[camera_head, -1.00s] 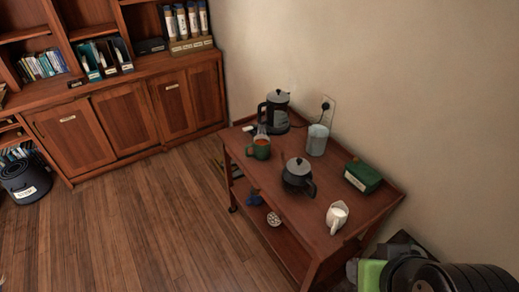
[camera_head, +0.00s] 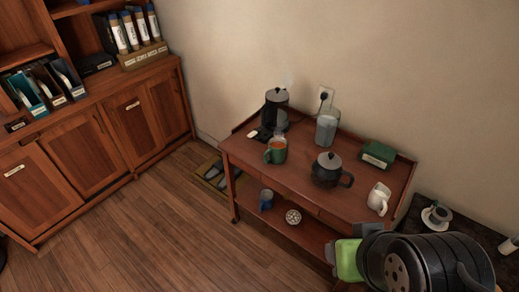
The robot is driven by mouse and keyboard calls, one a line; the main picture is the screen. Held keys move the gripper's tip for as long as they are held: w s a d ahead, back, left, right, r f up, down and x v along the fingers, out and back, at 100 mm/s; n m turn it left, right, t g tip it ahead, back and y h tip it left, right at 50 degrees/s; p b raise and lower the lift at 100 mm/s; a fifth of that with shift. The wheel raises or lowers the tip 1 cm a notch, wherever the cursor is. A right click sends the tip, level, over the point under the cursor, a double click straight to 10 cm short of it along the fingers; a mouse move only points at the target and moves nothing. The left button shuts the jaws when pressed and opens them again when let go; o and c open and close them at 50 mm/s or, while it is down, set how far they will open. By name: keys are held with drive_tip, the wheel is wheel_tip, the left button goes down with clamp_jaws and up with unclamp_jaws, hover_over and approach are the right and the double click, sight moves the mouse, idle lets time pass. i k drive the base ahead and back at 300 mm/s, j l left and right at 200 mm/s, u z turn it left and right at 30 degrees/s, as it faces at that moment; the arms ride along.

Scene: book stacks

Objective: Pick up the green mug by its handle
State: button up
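The green mug (camera_head: 278,152) stands upright near the left end of the wooden cart's top (camera_head: 290,182). It holds something orange-brown, and its handle (camera_head: 268,155) points to the left. Part of my own arm, black with a bright green piece, shows at the bottom right, well apart from the mug. No gripper fingers can be made out.
A black kettle (camera_head: 274,106) stands behind the mug, with a clear container (camera_head: 327,128) to its right. A dark teapot (camera_head: 327,170), a white pitcher (camera_head: 379,198) and a green box (camera_head: 378,154) stand farther right. Floor in front of the cart is clear.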

sight(277, 151)
drive_tip(key=i+j+z, duration=0.1)
drive_tip(key=j, duration=0.25)
drive_tip(key=i+j+z, duration=0.1)
drive_tip(key=i+j, duration=0.15)
drive_tip(key=i+j+z, duration=0.1)
drive_tip(key=j, duration=0.35)
drive_tip(key=i+j, duration=0.15)
drive_tip(key=j, duration=0.25)
drive_tip(key=i+j+z, duration=0.15)
drive_tip(key=j, duration=0.2)
drive_tip(key=i+j+z, duration=0.1)
drive_tip(key=j, duration=0.3)
drive_tip(key=i+j+z, duration=0.2)
drive_tip(key=i+j, duration=0.25)
drive_tip(key=j, duration=0.15)
